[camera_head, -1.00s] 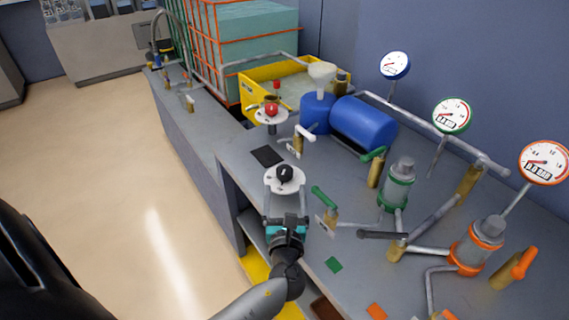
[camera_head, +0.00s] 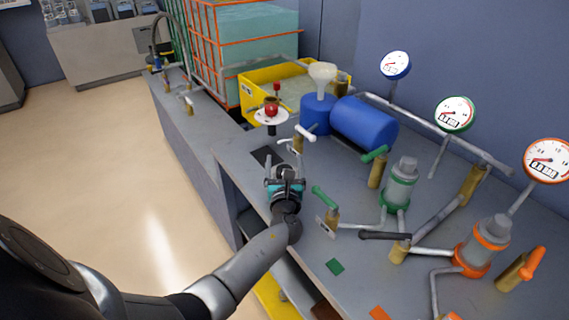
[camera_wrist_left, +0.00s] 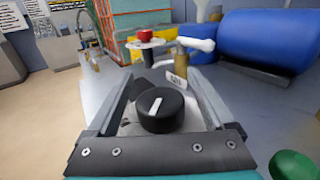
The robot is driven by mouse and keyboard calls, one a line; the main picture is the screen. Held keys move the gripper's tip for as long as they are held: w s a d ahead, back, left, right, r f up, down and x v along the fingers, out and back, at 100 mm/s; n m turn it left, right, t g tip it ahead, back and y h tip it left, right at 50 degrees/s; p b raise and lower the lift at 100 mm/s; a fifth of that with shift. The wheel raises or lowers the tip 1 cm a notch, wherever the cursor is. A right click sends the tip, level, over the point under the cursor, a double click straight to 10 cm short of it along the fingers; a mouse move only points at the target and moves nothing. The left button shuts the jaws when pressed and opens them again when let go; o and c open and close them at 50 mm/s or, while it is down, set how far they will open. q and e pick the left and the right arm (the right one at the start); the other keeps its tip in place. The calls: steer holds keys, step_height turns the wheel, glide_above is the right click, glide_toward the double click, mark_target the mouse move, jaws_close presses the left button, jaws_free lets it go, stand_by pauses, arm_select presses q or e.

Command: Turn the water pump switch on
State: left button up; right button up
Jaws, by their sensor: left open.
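My right gripper is not in view.
A red button (camera_head: 271,106) on a white round plate stands behind. A white-handled valve (camera_head: 304,134) and green-handled valve (camera_head: 325,198) are close by. A blue tank (camera_head: 362,123), yellow tray (camera_head: 250,92) and gauges (camera_head: 455,114) stand further off.

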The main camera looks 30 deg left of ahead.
arm_select(q)
steer(key=shift+c, duration=0.3)
steer(key=c, duration=1.3)
